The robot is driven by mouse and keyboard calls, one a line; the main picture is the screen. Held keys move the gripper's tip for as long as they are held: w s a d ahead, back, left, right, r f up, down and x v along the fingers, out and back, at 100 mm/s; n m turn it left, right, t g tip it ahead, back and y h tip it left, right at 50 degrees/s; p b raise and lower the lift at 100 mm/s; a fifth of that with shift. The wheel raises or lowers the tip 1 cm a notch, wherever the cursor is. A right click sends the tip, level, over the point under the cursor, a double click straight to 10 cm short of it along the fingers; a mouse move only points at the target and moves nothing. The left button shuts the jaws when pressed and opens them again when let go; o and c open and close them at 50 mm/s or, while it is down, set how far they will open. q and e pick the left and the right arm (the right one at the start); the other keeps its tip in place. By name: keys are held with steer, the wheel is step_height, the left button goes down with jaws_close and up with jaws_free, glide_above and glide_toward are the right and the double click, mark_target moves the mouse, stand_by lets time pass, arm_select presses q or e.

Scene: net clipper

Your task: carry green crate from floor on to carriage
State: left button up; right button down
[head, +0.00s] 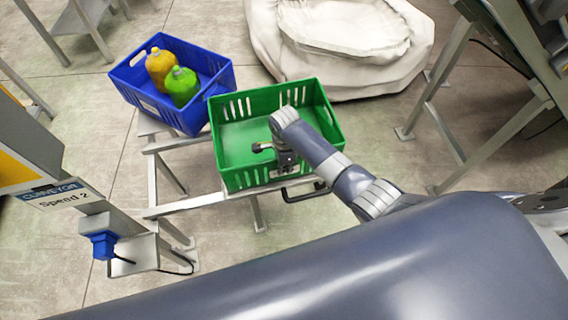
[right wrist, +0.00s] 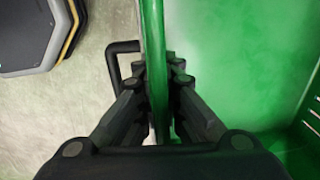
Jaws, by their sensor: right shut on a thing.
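The green crate (head: 228,178) is empty and roughly level in the middle of the head view. My right gripper (head: 285,164) is shut on its near wall; in the right wrist view the fingers (right wrist: 158,70) clamp the green wall (right wrist: 153,30) from both sides. Grey metal framing (head: 185,207), apparently the carriage, shows below and left of the crate. A black handle (head: 303,192) sticks out near the crate's front edge. I cannot tell whether the crate rests on the frame or hangs just above it. My left gripper is not in view.
A blue crate (head: 196,120) with a yellow and a green bottle stands close left of the green crate. A white sack (head: 345,75) lies behind. A conveyor control post (head: 75,200) stands at left, metal legs (head: 440,110) at right.

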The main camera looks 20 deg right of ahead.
steer(key=shift+w+a, duration=0.1)
steer(key=shift+w, duration=0.05)
steer(key=c, duration=1.8)
jaws_free()
steer(key=shift+s, duration=0.25)
steer(key=shift+o, duration=0.2)
step_height(320, 180, up, 12)
steer(key=p, duration=0.1)
steer(key=shift+p, duration=0.4)
steer(key=shift+s, duration=0.1)
